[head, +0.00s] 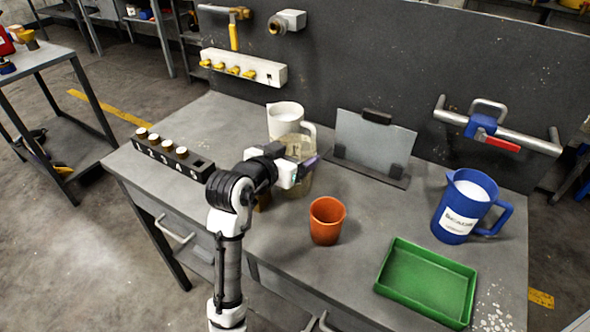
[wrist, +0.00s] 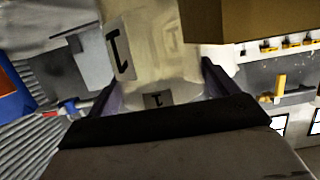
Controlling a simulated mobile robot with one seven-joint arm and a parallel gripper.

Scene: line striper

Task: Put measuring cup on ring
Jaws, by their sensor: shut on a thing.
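My gripper (head: 302,174) is shut on a translucent, pale beige cup (head: 299,184), which I take to be the measuring cup. It appears upright over the back middle of the grey bench; I cannot tell whether its base touches the top. In the wrist view the cup (wrist: 165,40) fills the space between the dark fingers (wrist: 160,85) and bears black "1" marks. My wrist hides part of the cup in the head view. I cannot make out a ring in either view.
A white jug (head: 284,116) stands close behind the cup. An orange cup (head: 326,222), a green tray (head: 428,280) and a blue pitcher (head: 463,207) stand to the right. A plate stand (head: 372,145) is at the back, a numbered black rack (head: 172,158) at left.

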